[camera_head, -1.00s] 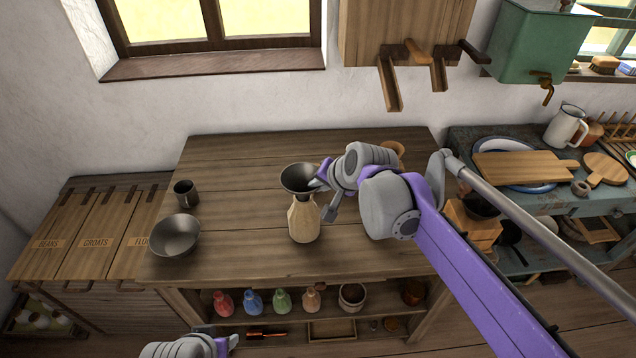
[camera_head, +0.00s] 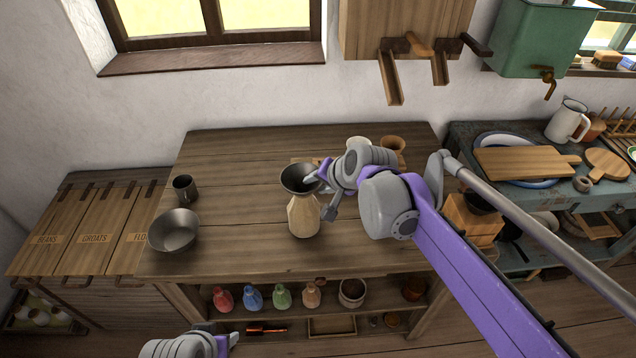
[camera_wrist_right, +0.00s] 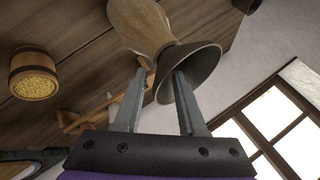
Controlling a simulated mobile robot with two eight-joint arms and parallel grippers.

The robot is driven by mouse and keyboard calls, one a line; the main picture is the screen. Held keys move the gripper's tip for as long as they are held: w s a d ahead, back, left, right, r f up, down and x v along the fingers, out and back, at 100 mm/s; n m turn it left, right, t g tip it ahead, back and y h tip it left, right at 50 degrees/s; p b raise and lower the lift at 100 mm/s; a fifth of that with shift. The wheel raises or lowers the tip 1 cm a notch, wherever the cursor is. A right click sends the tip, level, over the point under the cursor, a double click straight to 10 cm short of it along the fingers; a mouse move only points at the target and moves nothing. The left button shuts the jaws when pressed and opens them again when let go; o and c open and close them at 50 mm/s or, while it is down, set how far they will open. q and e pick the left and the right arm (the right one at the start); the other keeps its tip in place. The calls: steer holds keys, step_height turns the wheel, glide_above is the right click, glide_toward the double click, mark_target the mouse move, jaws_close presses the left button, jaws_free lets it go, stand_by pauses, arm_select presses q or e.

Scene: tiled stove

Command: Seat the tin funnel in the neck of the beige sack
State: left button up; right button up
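The tin funnel (camera_head: 297,181), a dark grey cone, sits on top of the beige sack (camera_head: 304,217), wide mouth up. Its narrow end is hidden in the sack's neck. The sack stands upright on the wooden table. My right gripper (camera_head: 319,197) is at the funnel's right side. In the right wrist view, my right gripper (camera_wrist_right: 160,74) has its fingers well apart, one on each side of the wall of the funnel (camera_wrist_right: 201,72); the sack (camera_wrist_right: 143,25) joins the cone. My left gripper (camera_head: 228,344) is at the bottom edge, mostly cut off.
On the table (camera_head: 240,160) stand a dark mug (camera_head: 185,188) and a metal bowl (camera_head: 174,231) at left. Several coloured bottles are on the shelf below.

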steer(key=v, duration=1.1)
steer(key=shift+p, duration=0.45)
steer(key=s+d+f+n+h+p, duration=0.1)
steer(key=s+d+f, duration=0.2)
steer(key=s+f, duration=0.2)
steer(key=s+d+f+n+g+h+p, duration=0.1)
steer(key=s+d+f, duration=0.3)
steer(key=s, duration=0.5)
steer(key=s+d+f+n+h+p, duration=0.2)
steer(key=s+d+f+n, duration=0.1)
steer(key=s+f, duration=0.2)
steer(key=shift+s+d+f+g+p, duration=0.15)
steer(key=shift+s+f+g+p, duration=0.2)
steer(key=shift+s, duration=0.65)
